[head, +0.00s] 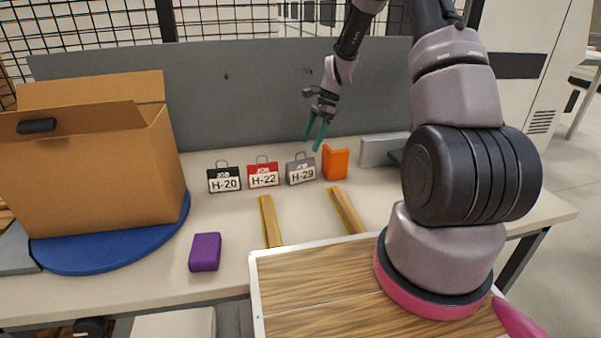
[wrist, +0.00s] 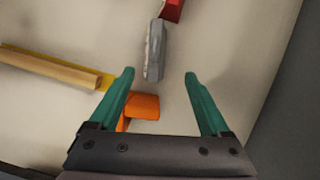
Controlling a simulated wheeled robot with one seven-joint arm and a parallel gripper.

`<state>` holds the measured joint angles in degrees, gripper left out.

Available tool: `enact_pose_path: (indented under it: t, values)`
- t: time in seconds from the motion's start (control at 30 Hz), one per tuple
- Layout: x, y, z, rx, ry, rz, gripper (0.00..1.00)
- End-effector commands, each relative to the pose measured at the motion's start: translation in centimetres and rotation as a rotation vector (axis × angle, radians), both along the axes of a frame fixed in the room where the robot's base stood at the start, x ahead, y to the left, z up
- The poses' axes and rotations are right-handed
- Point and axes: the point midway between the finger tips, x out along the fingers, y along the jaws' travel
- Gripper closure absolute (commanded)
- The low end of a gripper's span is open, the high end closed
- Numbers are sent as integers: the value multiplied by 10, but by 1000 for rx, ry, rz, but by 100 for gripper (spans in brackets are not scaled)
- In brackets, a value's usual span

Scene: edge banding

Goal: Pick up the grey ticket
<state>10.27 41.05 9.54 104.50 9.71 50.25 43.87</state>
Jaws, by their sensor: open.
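The grey ticket (head: 301,170), marked H-29 with a wire loop on top, stands upright on the table at the right end of a row of three tickets. In the wrist view the grey ticket (wrist: 154,52) is seen from above as a narrow grey shape, just beyond and between the fingertips. My gripper (head: 316,148) is open with teal fingers, above and slightly right of the grey ticket. In the wrist view my gripper (wrist: 160,74) holds nothing. I cannot tell its exact height above the ticket.
The red H-22 ticket (head: 263,173) and black H-20 ticket (head: 224,178) stand to the left. An orange angled block (head: 335,163) stands close on the right. Wooden strips (head: 270,221), a purple block (head: 205,252) and a cardboard box (head: 100,180) are nearby. A grey panel (head: 230,110) rises behind.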

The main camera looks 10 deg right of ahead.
Motion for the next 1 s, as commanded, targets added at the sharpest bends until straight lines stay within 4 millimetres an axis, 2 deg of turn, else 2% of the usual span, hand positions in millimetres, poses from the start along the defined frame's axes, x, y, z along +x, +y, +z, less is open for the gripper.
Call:
enact_pose_path:
  t: [0.2, 0.47, 0.7, 0.83, 1.0]
  values:
    - [-5, 14, -33, 1, 5, 2, 19]
    - [-8, 22, -53, 0, 3, 2, 19]
    - [-18, 37, -84, 1, 3, 3, 19]
    - [-18, 41, -93, 1, 2, 2, 19]
    - [-18, 41, -94, 0, 1, 1, 19]
